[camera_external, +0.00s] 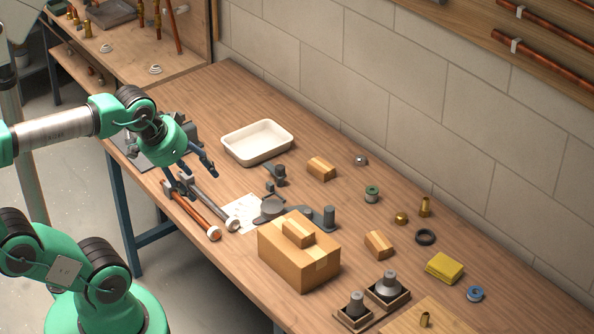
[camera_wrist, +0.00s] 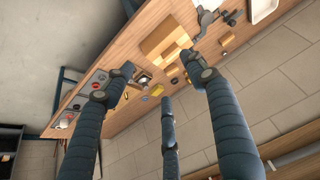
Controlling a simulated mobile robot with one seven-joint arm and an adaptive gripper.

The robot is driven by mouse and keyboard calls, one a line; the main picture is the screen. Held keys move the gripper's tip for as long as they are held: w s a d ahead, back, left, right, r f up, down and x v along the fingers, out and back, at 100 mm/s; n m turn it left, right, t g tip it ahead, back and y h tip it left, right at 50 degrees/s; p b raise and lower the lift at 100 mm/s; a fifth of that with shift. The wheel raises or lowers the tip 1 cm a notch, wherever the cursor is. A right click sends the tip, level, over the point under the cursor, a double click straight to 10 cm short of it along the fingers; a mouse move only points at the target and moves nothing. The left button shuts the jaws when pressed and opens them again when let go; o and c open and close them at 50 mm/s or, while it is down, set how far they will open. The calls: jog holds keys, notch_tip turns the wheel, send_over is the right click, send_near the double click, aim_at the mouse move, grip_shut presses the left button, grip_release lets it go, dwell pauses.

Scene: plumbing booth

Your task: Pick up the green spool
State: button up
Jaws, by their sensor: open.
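The green spool (camera_external: 372,194) is small, with a pale top, and stands on the wooden workbench in the external view, right of the middle. A small wooden block lies to its left and brass fittings to its right. My gripper (camera_external: 191,180) is open and empty above the left part of the bench, well to the left of the spool. The wrist view shows its dark fingers (camera_wrist: 160,82) spread apart with nothing between them. I cannot make out the spool for certain in the wrist view.
A cardboard box (camera_external: 299,259) with a small block on top stands on the bench (camera_external: 225,90). A white tray (camera_external: 257,142) lies behind, and copper pipes (camera_external: 190,211) lie below my gripper. A yellow sponge (camera_external: 444,268) and blue tape roll (camera_external: 475,294) are at right. A block wall (camera_external: 400,110) borders the back.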

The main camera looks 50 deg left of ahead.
dwell(0.5)
jog(key=w+r+g+p, duration=0.1)
jog(key=w+r+p, duration=0.35)
jog(key=w, duration=1.25)
jog(key=g+p, duration=0.3)
jog(key=p, duration=0.3)
send_over(372, 190)
jog(key=s, duration=0.2)
notch_tip(372, 190, down, 33)
jog(key=shift+w, duration=0.15)
jog(key=shift+f, duration=0.15)
jog(key=shift+w+f, duration=0.15)
jog(key=shift+f, duration=1.2)
jog(key=shift+w+f, duration=0.2)
jog(key=shift+f, duration=1.2)
jog(key=shift+w+f, duration=0.15)
jog(key=shift+f, duration=1.2)
